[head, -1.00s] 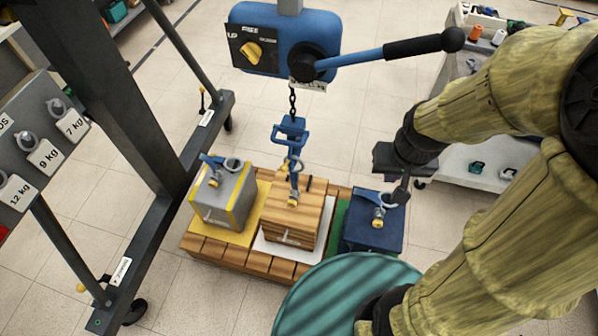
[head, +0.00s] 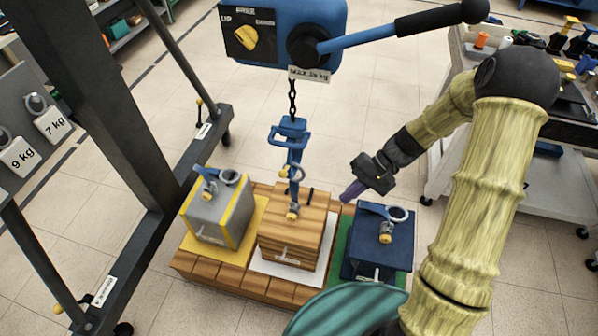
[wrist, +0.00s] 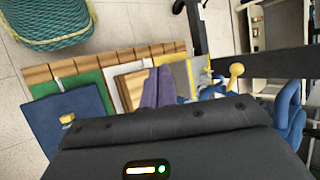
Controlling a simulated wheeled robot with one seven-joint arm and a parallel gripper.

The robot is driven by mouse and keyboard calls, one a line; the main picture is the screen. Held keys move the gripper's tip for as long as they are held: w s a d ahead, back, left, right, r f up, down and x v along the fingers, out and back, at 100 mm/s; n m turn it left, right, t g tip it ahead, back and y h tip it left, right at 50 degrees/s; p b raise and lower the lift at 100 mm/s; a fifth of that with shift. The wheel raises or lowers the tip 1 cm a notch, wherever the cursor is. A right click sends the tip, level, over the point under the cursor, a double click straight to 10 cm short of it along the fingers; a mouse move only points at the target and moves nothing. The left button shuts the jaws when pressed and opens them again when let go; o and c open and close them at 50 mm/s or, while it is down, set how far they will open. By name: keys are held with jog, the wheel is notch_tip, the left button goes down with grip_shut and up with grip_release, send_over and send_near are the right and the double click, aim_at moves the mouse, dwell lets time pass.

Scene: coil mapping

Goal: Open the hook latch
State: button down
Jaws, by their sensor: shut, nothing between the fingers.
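The blue hook (head: 290,145) hangs on a dark chain below the blue hoist. Its lower end meets the fitting on top of the wooden box (head: 288,240); whether it passes through the ring there is too small to tell. A yellow-tipped part (head: 293,213) shows at that fitting. My gripper (head: 347,196) is right of the hook and apart from it, above the gap between the wooden box and the navy box (head: 378,243). Its purple fingers are together and empty. They also show in the wrist view (wrist: 158,88), with blue metal parts (wrist: 290,112) at the right.
A grey box with yellow edges (head: 217,212) stands left of the wooden box on the slatted pallet (head: 205,268). The hoist (head: 278,38) has a long lever (head: 375,37) reaching right. A dark frame (head: 120,100) stands left, and a cart (head: 480,165) stands right.

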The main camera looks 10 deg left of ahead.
jog(key=w+a+f+m+t+y, duration=0.1)
jog(key=w+f+t+y, duration=0.2)
jog(key=w+y, duration=0.7)
jog(key=shift+w+m+y, duration=0.3)
jog(key=shift+y, duration=0.1)
jog(key=shift+a, duration=0.15)
jog(key=p, duration=0.3)
send_near(287, 170)
jog(key=w+a, duration=0.2)
jog(key=a, duration=0.2)
jog(key=shift+s+a+r+p, duration=0.25)
jog(key=shift+s+a+p, duration=0.2)
jog(key=shift+s+a, duration=0.75)
jog(key=shift+s+a+f, duration=0.1)
jog(key=shift+s+a, duration=0.05)
jog(key=shift+s+r+m, duration=0.1)
jog(key=shift+r+m, duration=0.1)
jog(key=shift+m, duration=0.1)
